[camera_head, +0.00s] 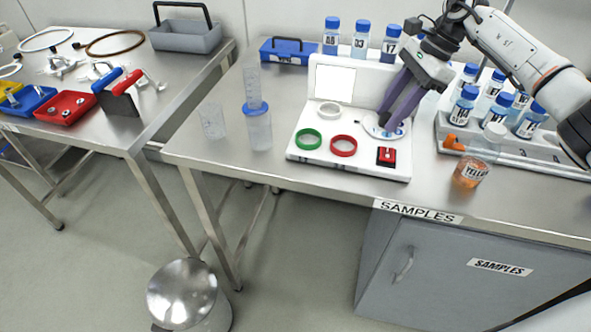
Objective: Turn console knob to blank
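The white console (318,157) stands on the steel table, with a blank upright panel (335,84) at its back left. A green ring (308,139), a red ring (343,146), a white ring (329,111) and a red switch (386,156) sit on its face. The console knob (372,127) is a pale round dial at the right, partly hidden by my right gripper. My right gripper (388,124) points down with its two dark purple fingers at the knob. Whether they press on it is unclear. The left gripper is not in view.
Blue-capped bottles (332,36) stand behind the console, and several more fill a white rack (490,142) at right. A beaker of orange liquid (471,172) stands right of the console. Clear measuring vessels (258,130) stand left. A blue toolbox (288,51) sits behind.

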